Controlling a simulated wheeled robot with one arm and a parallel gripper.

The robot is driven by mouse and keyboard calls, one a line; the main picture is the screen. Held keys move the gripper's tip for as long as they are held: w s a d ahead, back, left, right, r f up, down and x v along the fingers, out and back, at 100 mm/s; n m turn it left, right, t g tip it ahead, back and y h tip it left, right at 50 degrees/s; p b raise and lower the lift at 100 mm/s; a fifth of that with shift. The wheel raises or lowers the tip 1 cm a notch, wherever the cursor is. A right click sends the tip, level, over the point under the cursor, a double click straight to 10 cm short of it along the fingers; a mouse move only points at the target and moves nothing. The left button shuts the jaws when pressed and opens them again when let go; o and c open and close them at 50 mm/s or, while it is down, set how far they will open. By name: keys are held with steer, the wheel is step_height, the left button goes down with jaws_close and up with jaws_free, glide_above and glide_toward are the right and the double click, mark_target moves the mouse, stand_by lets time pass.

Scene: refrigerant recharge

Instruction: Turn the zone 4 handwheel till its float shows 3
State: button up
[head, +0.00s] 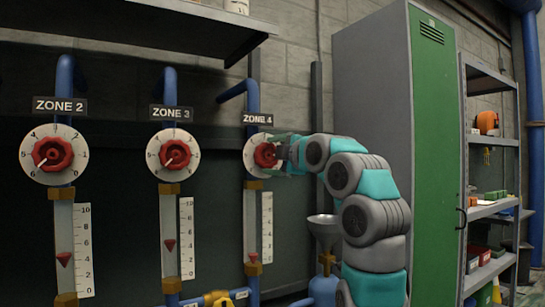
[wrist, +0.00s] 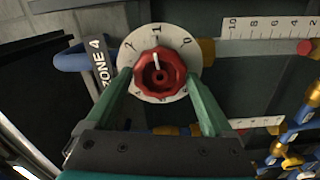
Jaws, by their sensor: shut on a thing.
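The zone 4 handwheel (head: 265,155) is a red knob on a white numbered dial (head: 250,150). It also shows in the wrist view (wrist: 160,75), where its white mark points near the 1 on the dial. My gripper (wrist: 158,77) has a green finger on each side of the handwheel and is shut on it. In the head view my gripper (head: 278,154) partly hides the wheel. The zone 4 float (head: 253,257) is red and sits low in its tube, near the bottom of the scale (head: 267,228); its exact reading is too small to tell.
The zone 3 handwheel (head: 175,155) and zone 2 handwheel (head: 53,154) are to the left, each above its own float tube. A funnel (head: 323,226) stands below my arm. A green-doored cabinet (head: 433,150) and a shelf rack (head: 492,210) are to the right.

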steer(key=shift+r+n, duration=0.1)
steer(key=shift+n, duration=0.2)
steer(key=shift+s+a, duration=0.1)
steer(key=shift+n, duration=0.6)
steer(key=shift+r, duration=0.1)
steer(key=shift+n, duration=0.4)
stand_by(0.3)
steer(key=shift+n, duration=0.4)
